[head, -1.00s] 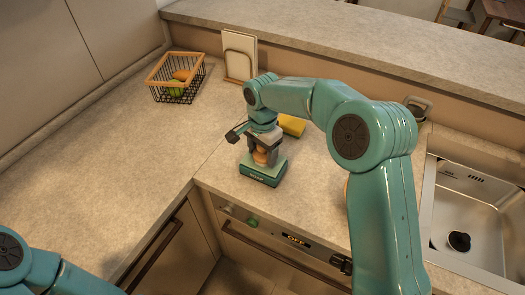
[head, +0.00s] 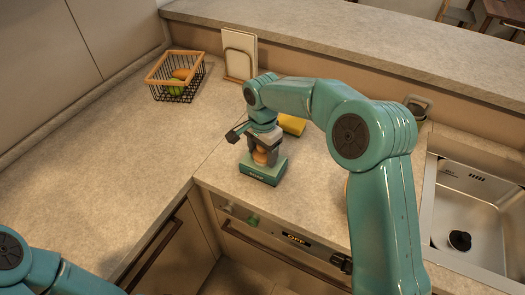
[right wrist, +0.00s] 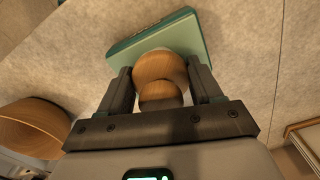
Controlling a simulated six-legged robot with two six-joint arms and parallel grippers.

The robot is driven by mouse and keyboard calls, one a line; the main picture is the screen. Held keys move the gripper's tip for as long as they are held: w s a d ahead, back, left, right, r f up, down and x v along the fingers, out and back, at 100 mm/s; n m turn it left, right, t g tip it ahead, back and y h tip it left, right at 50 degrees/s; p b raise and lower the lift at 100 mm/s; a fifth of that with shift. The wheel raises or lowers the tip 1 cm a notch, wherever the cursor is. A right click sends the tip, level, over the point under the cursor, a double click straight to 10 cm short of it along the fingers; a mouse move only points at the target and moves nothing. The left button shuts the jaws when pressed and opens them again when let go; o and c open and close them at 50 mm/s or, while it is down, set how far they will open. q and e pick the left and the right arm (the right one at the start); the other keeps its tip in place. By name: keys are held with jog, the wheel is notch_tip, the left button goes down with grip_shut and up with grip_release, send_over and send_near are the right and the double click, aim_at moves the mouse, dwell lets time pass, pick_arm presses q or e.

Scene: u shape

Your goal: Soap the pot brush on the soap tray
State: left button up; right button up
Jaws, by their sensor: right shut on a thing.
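The soap tray (head: 262,175) is a green, box-like block on the counter near its front edge. It also shows in the right wrist view (right wrist: 200,40). My right gripper (head: 262,150) points down over the tray and is shut on the pot brush (head: 261,157). The brush's round wooden knob (right wrist: 160,78) sits between the two fingers in the right wrist view. The brush is on or just above the tray; its bristles are hidden, so contact cannot be told. Only a part of my left arm shows at the lower left; its gripper is out of view.
A yellow sponge (head: 293,124) lies behind the tray. A wire basket of fruit (head: 177,78) and a board rack (head: 240,57) stand at the back. A sink (head: 470,215) is at the right. A wooden bowl (right wrist: 30,128) shows in the wrist view.

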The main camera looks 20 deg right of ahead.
jog(key=shift+r+p, duration=2.55)
jog(key=shift+r, duration=1)
jog(key=shift+f, duration=0.1)
